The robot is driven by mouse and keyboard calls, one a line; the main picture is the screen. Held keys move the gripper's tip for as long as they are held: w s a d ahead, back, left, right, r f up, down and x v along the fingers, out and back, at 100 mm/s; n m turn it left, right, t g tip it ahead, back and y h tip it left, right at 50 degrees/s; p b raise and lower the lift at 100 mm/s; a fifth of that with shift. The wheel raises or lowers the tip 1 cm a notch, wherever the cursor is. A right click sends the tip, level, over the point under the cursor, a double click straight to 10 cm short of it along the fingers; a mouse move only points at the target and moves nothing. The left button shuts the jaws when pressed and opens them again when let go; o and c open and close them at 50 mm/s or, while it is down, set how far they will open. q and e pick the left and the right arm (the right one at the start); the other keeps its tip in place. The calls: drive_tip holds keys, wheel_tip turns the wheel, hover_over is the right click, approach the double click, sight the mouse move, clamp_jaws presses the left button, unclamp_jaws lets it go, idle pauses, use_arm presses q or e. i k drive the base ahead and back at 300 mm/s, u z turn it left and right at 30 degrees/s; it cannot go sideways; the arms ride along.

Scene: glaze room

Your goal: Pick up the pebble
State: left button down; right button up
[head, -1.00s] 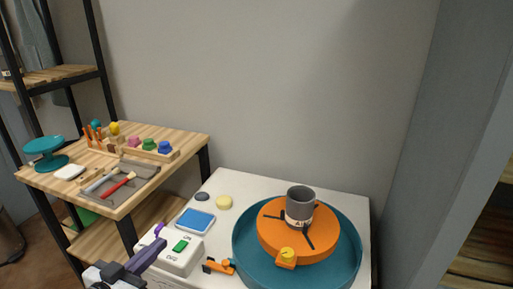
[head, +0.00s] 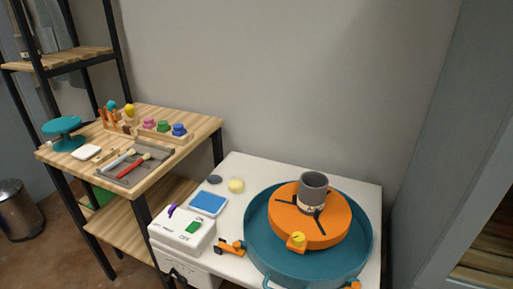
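A small dark grey, flat, rounded piece that looks like the pebble (head: 214,179) lies on the white table (head: 262,166) near its back left edge. It is just left of a pale yellow round piece (head: 236,185) and behind a blue pad (head: 208,203). Nothing covers it. Neither of my grippers can be made out in the head view now.
A teal basin (head: 257,245) holds an orange wheel (head: 335,225) with a grey mug (head: 313,187) on it. A white switch box (head: 172,231) stands at the front left.

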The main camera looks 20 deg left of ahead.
sight(213, 178)
drive_tip(key=z, duration=2.85)
drive_tip(key=k, duration=3)
drive_tip(key=u, duration=1.45)
